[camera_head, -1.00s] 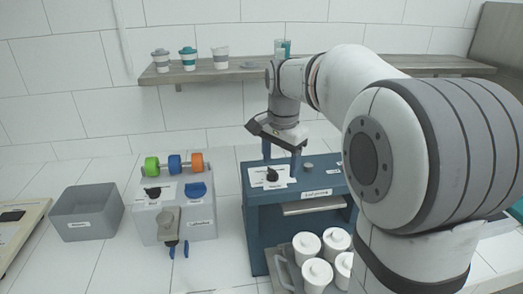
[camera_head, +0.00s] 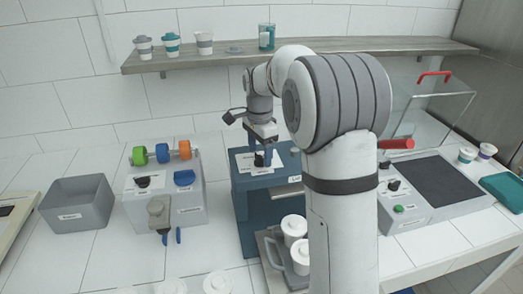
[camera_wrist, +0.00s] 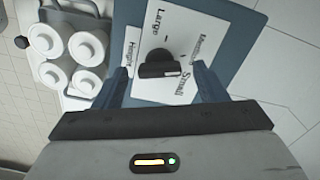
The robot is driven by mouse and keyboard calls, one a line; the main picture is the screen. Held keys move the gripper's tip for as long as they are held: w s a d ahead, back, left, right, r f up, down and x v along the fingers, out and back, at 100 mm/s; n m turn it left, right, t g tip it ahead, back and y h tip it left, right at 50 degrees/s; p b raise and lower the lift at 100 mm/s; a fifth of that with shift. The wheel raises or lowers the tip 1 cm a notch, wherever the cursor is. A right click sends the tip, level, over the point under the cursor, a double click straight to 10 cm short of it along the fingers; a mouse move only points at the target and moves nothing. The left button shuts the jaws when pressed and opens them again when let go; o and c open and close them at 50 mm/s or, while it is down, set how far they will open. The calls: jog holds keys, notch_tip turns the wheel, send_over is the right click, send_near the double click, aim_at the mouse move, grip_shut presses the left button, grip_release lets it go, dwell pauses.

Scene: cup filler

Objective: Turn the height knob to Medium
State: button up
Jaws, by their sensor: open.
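The card is on top of the blue machine (camera_head: 247,205). In the wrist view the knob's grip bar lies roughly crosswise; I cannot tell surely which word it points to. My gripper (camera_wrist: 161,74) is open, with one blue finger on each side of the knob and visible gaps between. In the head view my gripper (camera_head: 262,153) points down over the card, and its fingers partly hide the knob.
Several white lidded cups (camera_head: 294,228) stand in a tray at the machine's front. A grey dispenser (camera_head: 193,212) with its own black knob (camera_head: 143,182) stands left, beside a grey bin (camera_head: 78,205). A black-topped unit (camera_head: 435,180) stands right.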

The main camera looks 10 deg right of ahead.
jog(key=shift+f, duration=0.25)
jog(key=shift+c, duration=0.2)
jog(key=c, duration=0.9)
jog(key=shift+n, duration=1)
jog(key=shift+c, duration=0.2)
jog(key=o, duration=1)
